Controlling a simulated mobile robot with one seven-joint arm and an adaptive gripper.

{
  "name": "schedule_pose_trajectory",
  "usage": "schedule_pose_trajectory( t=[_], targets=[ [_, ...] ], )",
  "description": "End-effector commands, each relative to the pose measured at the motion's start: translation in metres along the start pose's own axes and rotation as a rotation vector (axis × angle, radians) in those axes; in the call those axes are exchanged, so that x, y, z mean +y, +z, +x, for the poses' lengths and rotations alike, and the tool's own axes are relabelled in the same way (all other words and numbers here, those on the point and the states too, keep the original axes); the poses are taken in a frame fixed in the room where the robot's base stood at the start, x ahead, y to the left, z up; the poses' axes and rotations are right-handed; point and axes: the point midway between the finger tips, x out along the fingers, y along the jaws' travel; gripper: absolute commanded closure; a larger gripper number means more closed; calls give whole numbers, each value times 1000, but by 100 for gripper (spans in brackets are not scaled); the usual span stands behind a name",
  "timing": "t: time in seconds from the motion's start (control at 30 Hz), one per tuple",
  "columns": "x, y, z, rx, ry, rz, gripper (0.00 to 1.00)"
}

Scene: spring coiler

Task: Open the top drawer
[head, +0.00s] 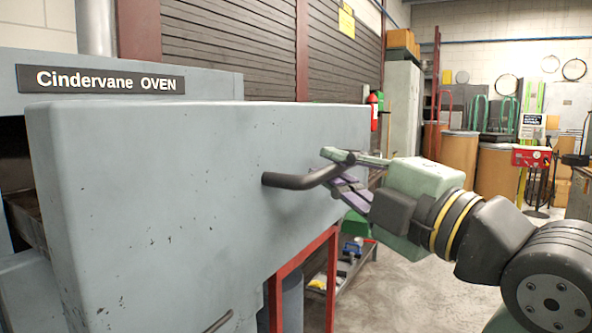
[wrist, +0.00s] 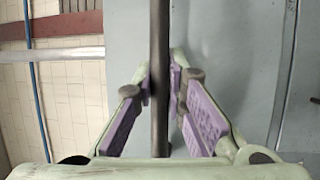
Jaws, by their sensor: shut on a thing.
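The top drawer (head: 150,200) has a large grey front with small scuffs. It stands out from the oven body, and a dark opening shows behind its left edge. Its dark bar handle (head: 300,180) sticks out from the front's right part. My gripper (head: 348,174) is shut on the handle near its right end. In the wrist view the handle (wrist: 160,50) runs vertically between the purple-padded fingers of my gripper (wrist: 162,85), with the grey drawer front (wrist: 225,60) behind it.
The oven's sign (head: 100,80) sits above the drawer. A second dark handle (head: 218,322) shows partly below it. A red frame (head: 305,255) stands under the drawer's right side. Open concrete floor (head: 410,290) lies beyond it, with brown drums (head: 460,160) at the back.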

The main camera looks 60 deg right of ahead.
Motion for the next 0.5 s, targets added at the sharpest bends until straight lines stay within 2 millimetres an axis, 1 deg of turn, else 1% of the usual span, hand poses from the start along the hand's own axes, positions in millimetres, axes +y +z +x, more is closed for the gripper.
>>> schedule_pose_trajectory(
  t=[0.1, 0.2, 0.5],
  targets=[
    [1, 4, -10, 0, -2, -1, 100],
    [3, 6, -15, 0, -1, -2, 100],
    [3, 7, -16, 0, -1, -2, 100]
  ],
)
